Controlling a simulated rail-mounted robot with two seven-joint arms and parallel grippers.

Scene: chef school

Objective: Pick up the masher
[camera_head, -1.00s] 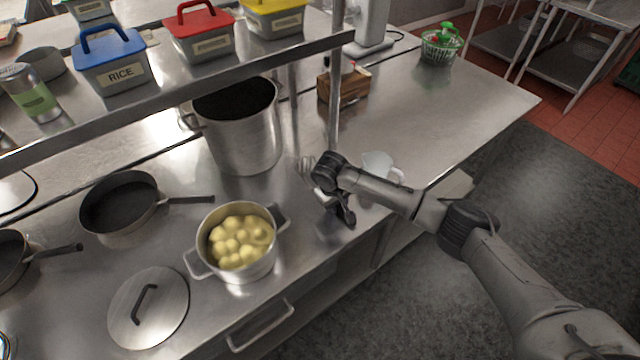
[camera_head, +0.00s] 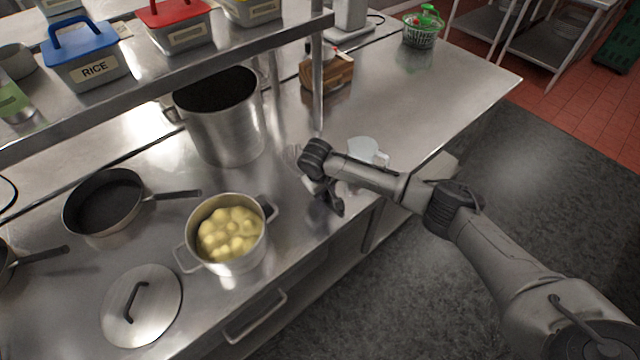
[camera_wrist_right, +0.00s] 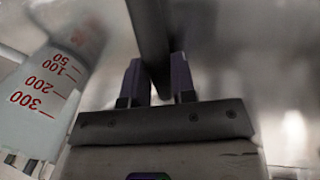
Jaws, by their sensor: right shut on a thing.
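The masher's wire head (camera_head: 295,155) shows in the head view just left of my right wrist, near the large stock pot. Its dark handle (camera_wrist_right: 149,30) runs between the fingers in the right wrist view. My right gripper (camera_wrist_right: 157,80) is shut on this handle. In the head view my right gripper (camera_head: 318,188) is over the counter, partly hidden by my own wrist. I cannot tell whether the masher touches the counter. My left gripper is not in view.
A pot of potatoes (camera_head: 187,259) stands left of the gripper, with a lid (camera_head: 155,310) in front. A measuring jug (camera_head: 364,149) is close right of my wrist. The stock pot (camera_head: 230,135) and a shelf post (camera_head: 317,90) stand behind.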

